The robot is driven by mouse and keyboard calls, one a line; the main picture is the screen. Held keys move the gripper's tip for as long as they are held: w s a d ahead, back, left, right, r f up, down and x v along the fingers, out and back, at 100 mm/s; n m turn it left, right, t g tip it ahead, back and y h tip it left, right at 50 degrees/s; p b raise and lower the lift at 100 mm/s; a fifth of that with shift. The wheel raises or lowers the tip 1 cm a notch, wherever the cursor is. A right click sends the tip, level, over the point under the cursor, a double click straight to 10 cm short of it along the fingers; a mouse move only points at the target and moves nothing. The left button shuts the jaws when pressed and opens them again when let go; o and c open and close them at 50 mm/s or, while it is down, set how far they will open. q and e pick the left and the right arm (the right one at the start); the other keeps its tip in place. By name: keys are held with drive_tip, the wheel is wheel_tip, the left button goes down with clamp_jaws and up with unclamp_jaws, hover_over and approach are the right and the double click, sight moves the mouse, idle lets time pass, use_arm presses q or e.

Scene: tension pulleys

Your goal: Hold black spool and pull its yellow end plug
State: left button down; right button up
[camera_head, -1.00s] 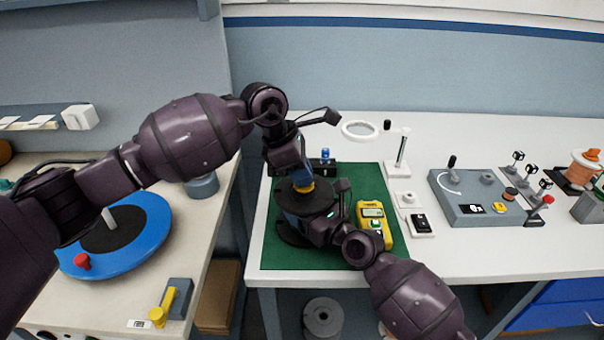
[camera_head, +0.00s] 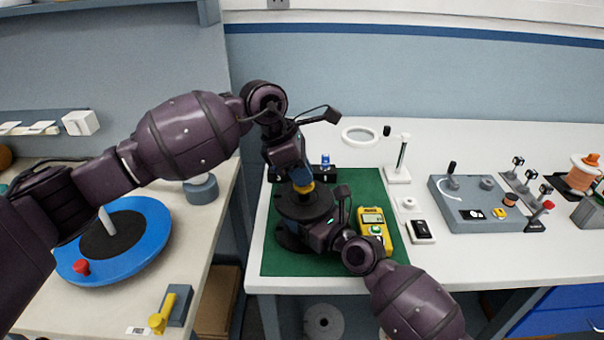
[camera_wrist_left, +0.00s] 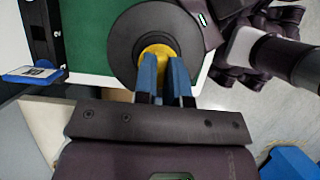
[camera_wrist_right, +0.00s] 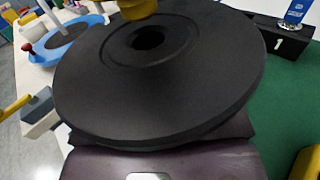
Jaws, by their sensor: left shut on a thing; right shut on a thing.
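The black spool (camera_head: 290,207) stands over the green mat, its wide upper flange facing up. In the right wrist view the flange (camera_wrist_right: 215,85) shows an open round hole at its centre. The yellow end plug (camera_head: 305,188) is above that hole and apart from it; its lower part (camera_wrist_right: 138,8) shows at the top edge of the right wrist view. My left gripper (camera_wrist_left: 165,75) points down and is shut on the yellow plug (camera_wrist_left: 160,50). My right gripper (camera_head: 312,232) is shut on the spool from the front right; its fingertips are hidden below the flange.
A green mat (camera_head: 280,262) lies under the spool. A yellow meter (camera_head: 373,228) stands close right of my right gripper. A black block with a blue-topped part (camera_head: 325,162) is behind. A magnifier stand (camera_head: 400,165) and grey control panel (camera_head: 470,215) are farther right.

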use_arm(q)
drive_tip(key=shift+r, duration=0.3)
idle(0.4)
drive_tip(key=shift+r, duration=1.9)
use_arm(e)
drive_tip(key=o, duration=1.1)
drive_tip(key=shift+s+d, duration=0.1)
